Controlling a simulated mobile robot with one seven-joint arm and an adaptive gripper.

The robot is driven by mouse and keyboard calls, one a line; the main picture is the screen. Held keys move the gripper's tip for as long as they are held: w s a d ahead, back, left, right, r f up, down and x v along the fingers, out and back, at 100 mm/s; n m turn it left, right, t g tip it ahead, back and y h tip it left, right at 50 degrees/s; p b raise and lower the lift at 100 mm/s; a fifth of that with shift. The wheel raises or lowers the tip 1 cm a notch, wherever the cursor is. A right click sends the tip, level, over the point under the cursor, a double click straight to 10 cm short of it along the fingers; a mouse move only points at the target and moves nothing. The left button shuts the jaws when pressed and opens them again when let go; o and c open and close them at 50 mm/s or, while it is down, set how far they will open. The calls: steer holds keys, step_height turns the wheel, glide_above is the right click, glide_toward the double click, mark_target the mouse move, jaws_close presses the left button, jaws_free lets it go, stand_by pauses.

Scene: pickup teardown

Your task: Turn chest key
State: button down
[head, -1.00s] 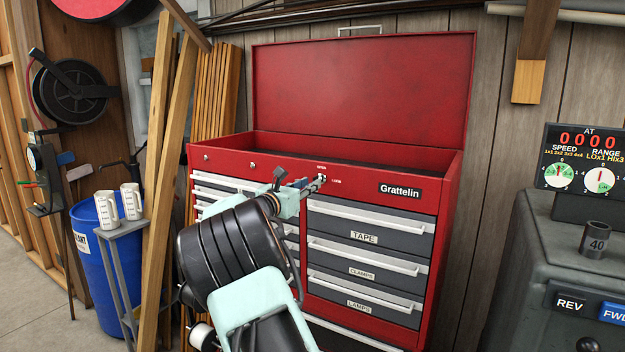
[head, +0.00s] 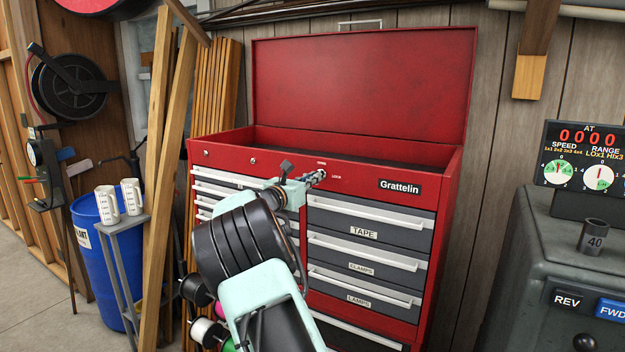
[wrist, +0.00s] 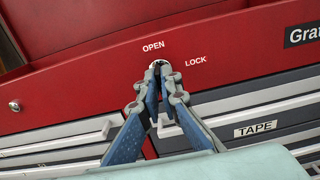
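The red tool chest (head: 210,151) stands against the wall with its lid raised. In the wrist view, the chest key (wrist: 160,65) sits at the lock on the front panel, below the word OPEN and left of the word LOCK. My gripper (wrist: 160,75) has its two fingertips close together around the key, one on each side. The fingers hide most of the key, and its angle is hard to tell. In the head view, my gripper (head: 314,178) reaches the panel left of the Grattelin badge.
Drawers with white handles (head: 365,260), labelled TAPE, CLAMPS and LAMPS, lie below the lock. Wooden boards (head: 165,170) lean at the left beside a blue barrel (head: 88,255). A grey machine (head: 560,260) stands at the right.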

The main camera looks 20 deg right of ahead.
steer(key=shift+b, duration=0.3)
steer(key=shift+s+d+f+m+b, duration=0.1)
steer(key=shift+m+b, duration=4.35)
steer(key=shift+b, duration=0.3)
steer(key=shift+s+d+f+m+b, duration=0.1)
steer(key=shift+m+b, duration=4.35)
steer(key=shift+b, duration=0.3)
steer(key=c, duration=2.2)
jaws_free()
steer(key=shift+a, duration=0.1)
steer(key=shift+o, duration=0.2)
steer(key=shift+a, duration=0.1)
